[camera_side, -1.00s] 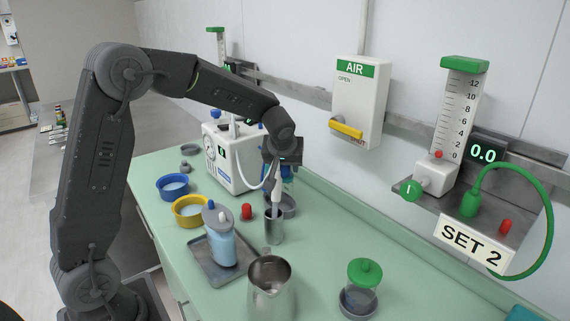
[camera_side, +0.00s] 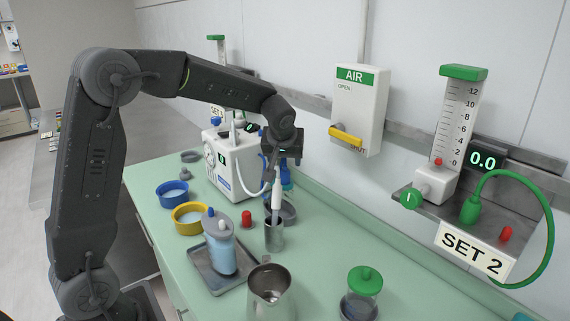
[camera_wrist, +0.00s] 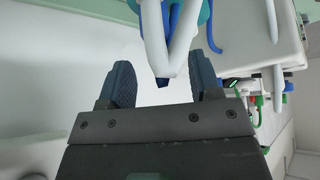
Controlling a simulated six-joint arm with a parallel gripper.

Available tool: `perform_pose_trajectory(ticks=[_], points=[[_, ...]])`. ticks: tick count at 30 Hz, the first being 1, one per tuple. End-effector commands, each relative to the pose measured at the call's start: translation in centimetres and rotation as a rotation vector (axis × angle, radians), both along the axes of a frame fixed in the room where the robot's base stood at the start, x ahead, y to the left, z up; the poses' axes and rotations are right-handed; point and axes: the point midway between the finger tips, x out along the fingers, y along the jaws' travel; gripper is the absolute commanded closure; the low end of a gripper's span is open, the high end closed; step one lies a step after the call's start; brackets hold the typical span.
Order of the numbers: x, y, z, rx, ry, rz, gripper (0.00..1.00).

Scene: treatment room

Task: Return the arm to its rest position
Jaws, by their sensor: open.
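My gripper (camera_side: 282,153) is in the side view at the end of my bent arm, above the counter and beside the white pump unit (camera_side: 236,160). In the wrist view my gripper (camera_wrist: 163,75) has its two dark blue fingers wide apart, with nothing clamped between them. White tubing (camera_wrist: 182,35) and a blue-tipped part show just beyond the fingers. In the side view a pale slim wand (camera_side: 276,196) stands upright in a metal cup (camera_side: 273,237), just below my gripper. The wand's top is close to the fingers; I cannot tell whether they touch.
A tray (camera_side: 203,269) with a blue bottle (camera_side: 221,254), a metal pitcher (camera_side: 269,294), a green-lidded jar (camera_side: 362,293) and yellow (camera_side: 178,220) and blue (camera_side: 162,196) bowls stand on the green counter (camera_side: 315,262). A wall AIR box (camera_side: 361,108) and a flowmeter shelf (camera_side: 452,212) are right.

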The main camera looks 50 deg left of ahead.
Motion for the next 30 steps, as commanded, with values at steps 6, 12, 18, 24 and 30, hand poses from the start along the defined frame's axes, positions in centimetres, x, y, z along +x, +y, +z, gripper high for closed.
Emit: perform_pose_trajectory(ticks=[6,12,18,24,30], points=[[0.0,0.0,1.5,0.001,-0.002,0.001,0.42],[0.0,0.0,2.7,0.000,-0.002,0.000,0.42],[0.0,0.0,2.9,0.000,-0.001,-0.001,0.42],[0.0,0.0,2.9,-0.001,-0.001,-0.001,0.42],[-0.7,-0.6,3.4,0.000,0.002,-0.021,0.42]])
